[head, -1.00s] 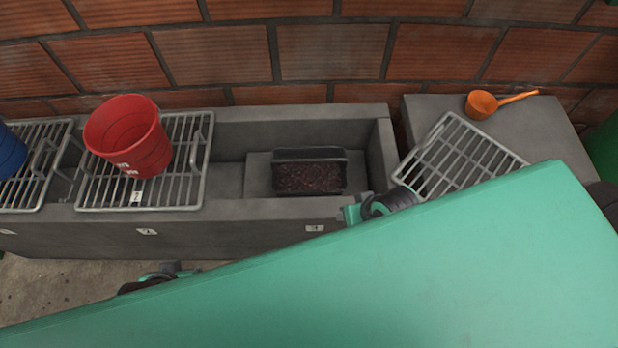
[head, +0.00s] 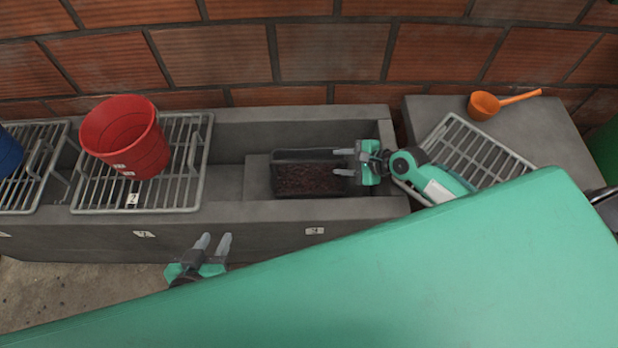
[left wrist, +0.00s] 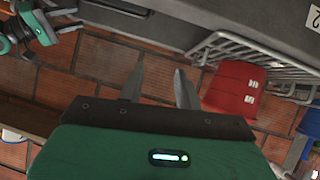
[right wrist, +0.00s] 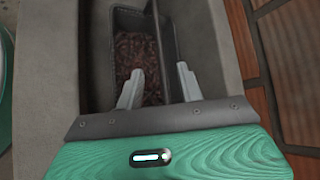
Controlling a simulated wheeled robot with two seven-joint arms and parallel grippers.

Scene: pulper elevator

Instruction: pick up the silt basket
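The silt basket (head: 310,190) is a black rectangular box with dark reddish-brown contents, sitting in the grey concrete trough; it also shows in the right wrist view (right wrist: 122,20). My right gripper (head: 342,162) is open and empty at the basket's right end. In the right wrist view its fingers (right wrist: 160,85) appear on either side of one long basket wall; whether they touch it or reach below its rim I cannot tell. My left gripper (head: 214,242) is open and empty in front of the trough, pointing towards it.
A red bucket (head: 124,138) stands on a metal grate (head: 180,185) over the trough's left part. A blue bucket (head: 8,150) stands further left. Another grate (head: 470,150) and an orange scoop (head: 484,105) lie on the right ledge. A brick wall (head: 330,55) runs behind.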

